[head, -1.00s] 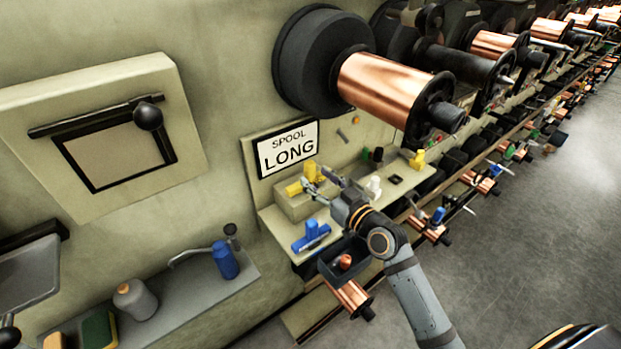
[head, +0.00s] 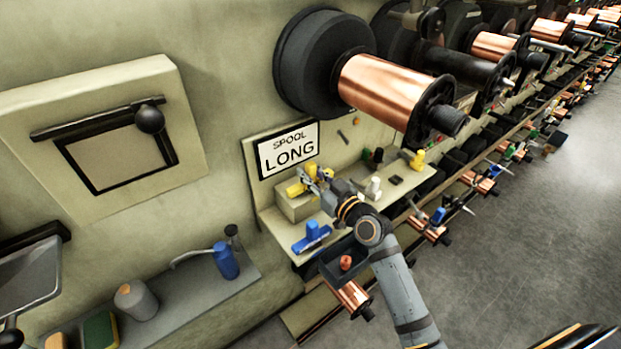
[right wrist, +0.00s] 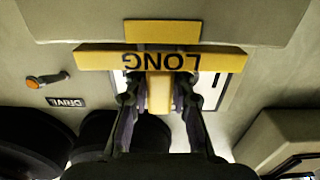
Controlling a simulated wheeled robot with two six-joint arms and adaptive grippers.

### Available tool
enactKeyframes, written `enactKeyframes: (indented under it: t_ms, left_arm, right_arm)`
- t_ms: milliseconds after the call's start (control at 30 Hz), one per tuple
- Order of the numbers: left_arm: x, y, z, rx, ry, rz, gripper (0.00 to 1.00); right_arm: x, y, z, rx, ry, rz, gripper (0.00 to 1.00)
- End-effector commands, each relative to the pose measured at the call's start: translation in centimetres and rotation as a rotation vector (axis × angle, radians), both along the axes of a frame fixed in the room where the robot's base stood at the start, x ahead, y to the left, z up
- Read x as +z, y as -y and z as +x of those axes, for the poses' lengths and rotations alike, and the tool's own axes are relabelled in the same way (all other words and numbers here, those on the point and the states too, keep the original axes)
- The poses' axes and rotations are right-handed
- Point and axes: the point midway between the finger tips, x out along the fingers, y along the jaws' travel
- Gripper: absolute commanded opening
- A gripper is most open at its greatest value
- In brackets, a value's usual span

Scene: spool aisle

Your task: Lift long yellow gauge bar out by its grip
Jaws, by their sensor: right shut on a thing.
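The long yellow gauge bar (head: 295,189) is at the beige block (head: 296,208) on the shelf under the SPOOL LONG sign. In the right wrist view the bar (right wrist: 90,57) shows the word LONG upside down, with its yellow grip (right wrist: 159,95) reaching toward my palm. My right gripper (head: 318,178) is at the bar. In the right wrist view its fingers (right wrist: 158,88) are shut on the grip from both sides. I cannot tell whether the bar is clear of the block. My left gripper is not in view.
A blue gauge (head: 311,238) lies in front of the block. A white piece (head: 373,187) and another yellow piece (head: 417,161) stand to the right. A dark bin (head: 343,262) hangs below. A large copper spool (head: 385,88) juts out above right.

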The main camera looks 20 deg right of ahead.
Motion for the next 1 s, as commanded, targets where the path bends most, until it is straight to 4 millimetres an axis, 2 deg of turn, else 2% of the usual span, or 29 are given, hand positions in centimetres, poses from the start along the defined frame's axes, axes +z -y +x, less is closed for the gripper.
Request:
enactKeyframes:
  t_ms: [267,500,667,767,900,1000]
  left_arm:
    - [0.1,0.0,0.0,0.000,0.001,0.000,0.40]
    - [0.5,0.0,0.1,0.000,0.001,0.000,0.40]
    - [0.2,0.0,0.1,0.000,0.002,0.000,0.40]
    - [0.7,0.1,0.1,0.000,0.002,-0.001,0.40]
    - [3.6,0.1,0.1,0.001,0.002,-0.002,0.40]
    - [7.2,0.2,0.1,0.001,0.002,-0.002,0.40]
  right_arm:
    - [0.7,0.0,0.0,0.001,0.003,-0.001,0.00]
    - [3.8,0.0,0.0,0.000,0.005,-0.001,0.00]
    - [3.3,1.1,-3.1,0.003,-0.002,-0.008,0.00]
    - [3.4,2.0,-5.4,0.003,-0.005,-0.013,0.00]
    - [4.2,3.0,-9.2,0.011,-0.008,-0.013,0.00]
    - [4.8,4.0,-11.5,0.005,-0.011,-0.008,0.00]
